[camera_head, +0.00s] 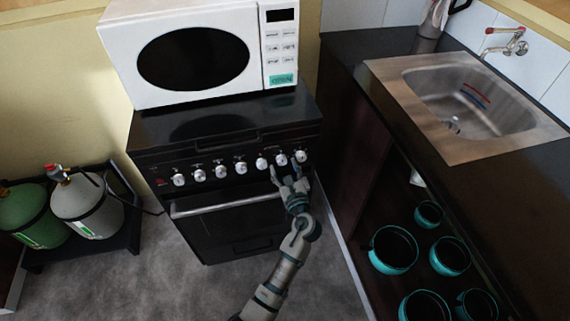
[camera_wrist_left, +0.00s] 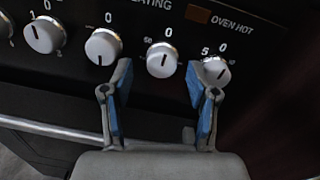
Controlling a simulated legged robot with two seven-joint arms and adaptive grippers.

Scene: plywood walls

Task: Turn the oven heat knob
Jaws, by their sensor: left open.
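The black oven (camera_head: 235,215) has a row of several white knobs along its front panel. In the head view, my left gripper (camera_head: 284,169) is open in front of the knobs at the right end. In the left wrist view, my open fingers (camera_wrist_left: 160,95) have the second knob from the right (camera_wrist_left: 162,60) between and beyond their tips, with nothing held. The right fingertip overlaps the rightmost knob (camera_wrist_left: 216,72); contact cannot be told. That knob's mark is tilted, while its neighbour's is upright. Which knob sets oven heat is not legible. My right gripper is not in view.
A white microwave (camera_head: 195,55) stands on the oven. The oven's handle bar (camera_head: 225,204) runs below the knobs. A sink counter (camera_head: 345,60) rises at the right, with teal-rimmed pots (camera_head: 393,249) below. Gas cylinders (camera_head: 88,205) stand at the left.

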